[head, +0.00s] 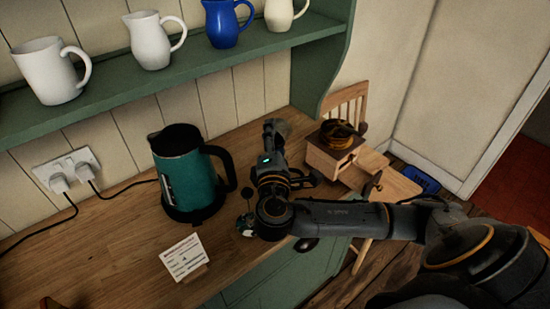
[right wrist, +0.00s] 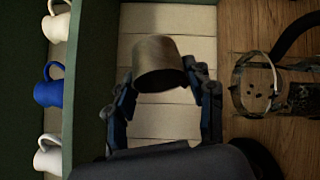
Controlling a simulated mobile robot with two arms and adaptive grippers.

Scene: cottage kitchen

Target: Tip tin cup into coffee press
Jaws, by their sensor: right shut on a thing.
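My right gripper (right wrist: 160,76) is shut on the tin cup (right wrist: 157,60), a dull grey-brown metal cup between its two fingers in the right wrist view. In the head view my right gripper (head: 273,138) is over the counter, right of the kettle; the cup is hard to make out there. The coffee press (right wrist: 259,85), clear with a thin metal frame, shows at the right of the wrist view, apart from the cup. In the head view my arm hides most of the press (head: 246,222). I cannot see what is inside the cup. My left gripper is out of view.
A teal kettle (head: 185,175) stands left of my right arm. A small card (head: 185,258) stands in front of it. A wooden grinder (head: 334,160) is at the right. A green shelf (head: 180,72) with jugs runs above. The counter's left part is mostly clear.

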